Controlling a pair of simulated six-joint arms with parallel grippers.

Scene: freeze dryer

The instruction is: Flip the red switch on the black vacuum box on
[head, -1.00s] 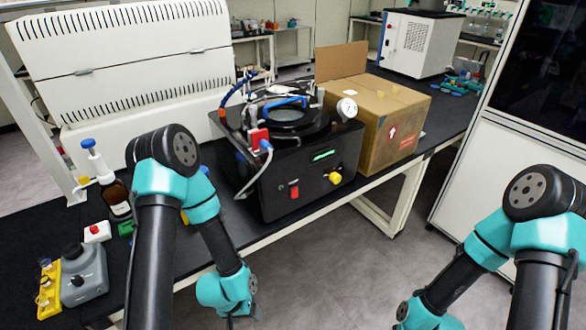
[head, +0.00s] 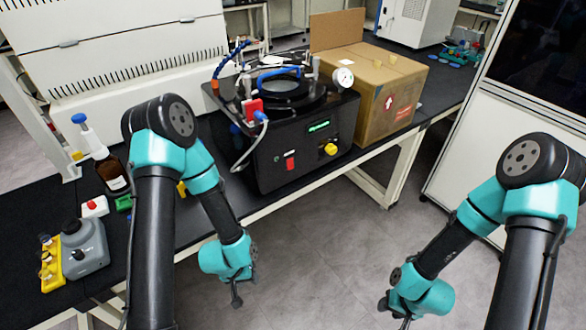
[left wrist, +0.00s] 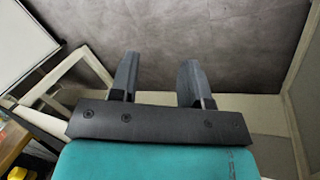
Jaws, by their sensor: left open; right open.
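The black vacuum box (head: 275,165) stands on the bench in the head view, with a round lid and hoses on top. The red switch (head: 290,161) is on its front face, left of a yellow knob (head: 330,149) and below a lit green display (head: 318,126). Which way the switch is tipped is too small to tell. My left gripper (head: 237,300) hangs low in front of the bench, below and left of the switch, apart from it. In the left wrist view its two fingers (left wrist: 160,78) are open and empty. My right gripper (head: 398,315) hangs low over the floor at the right, open.
A cardboard box (head: 392,110) stands right of the vacuum box. The floor before the bench is clear.

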